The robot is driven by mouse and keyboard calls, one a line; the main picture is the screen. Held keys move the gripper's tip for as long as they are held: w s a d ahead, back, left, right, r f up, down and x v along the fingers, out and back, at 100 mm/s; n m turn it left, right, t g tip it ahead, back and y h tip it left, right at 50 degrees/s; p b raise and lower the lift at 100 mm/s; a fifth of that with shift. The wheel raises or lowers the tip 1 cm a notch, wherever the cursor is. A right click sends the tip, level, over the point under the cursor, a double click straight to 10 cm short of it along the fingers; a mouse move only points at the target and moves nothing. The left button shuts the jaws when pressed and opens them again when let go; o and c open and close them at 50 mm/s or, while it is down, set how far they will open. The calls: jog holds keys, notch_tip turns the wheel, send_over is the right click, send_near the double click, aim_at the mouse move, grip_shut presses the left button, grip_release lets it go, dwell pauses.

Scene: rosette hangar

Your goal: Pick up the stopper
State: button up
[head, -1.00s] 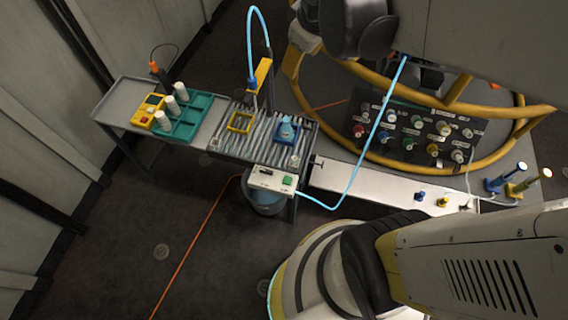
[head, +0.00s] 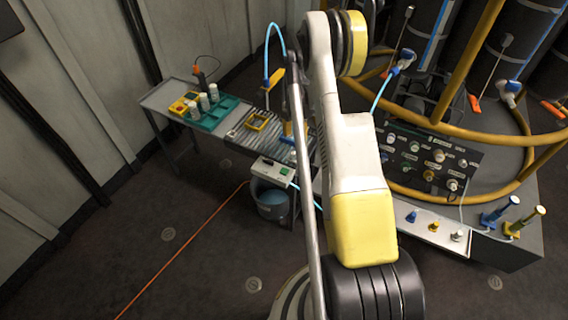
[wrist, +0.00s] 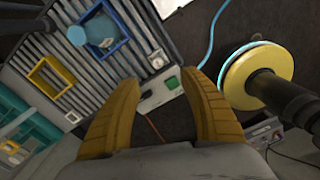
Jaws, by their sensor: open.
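I cannot tell which one the task means. My gripper (wrist: 161,79) is open and empty in the wrist view, above the floor beside the ribbed rack. A blue bottle (wrist: 100,32) sits inside a blue square frame on that rack. None of the stopper-like pieces is clear in the wrist view. My arm hides part of the rack in the head view.
The rack's yellow frame (head: 257,121) looks empty. A teal tray (head: 213,118) with white containers stands on the side table. A white box with a green button (head: 273,172) is at the rack's front edge. A bucket (head: 272,200) stands below. Yellow rails curve around the labelled panel (head: 425,160).

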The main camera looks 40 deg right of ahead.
aim_at(293, 153)
jog(key=f+b, duration=0.2)
jog(key=f, duration=0.3)
jog(key=f+b, duration=0.1)
jog(key=f, duration=0.5)
jog(key=shift+w+d+b, duration=0.2)
jog(key=shift+b, duration=0.2)
jog(key=shift+r, duration=0.15)
jog(key=c, duration=1)
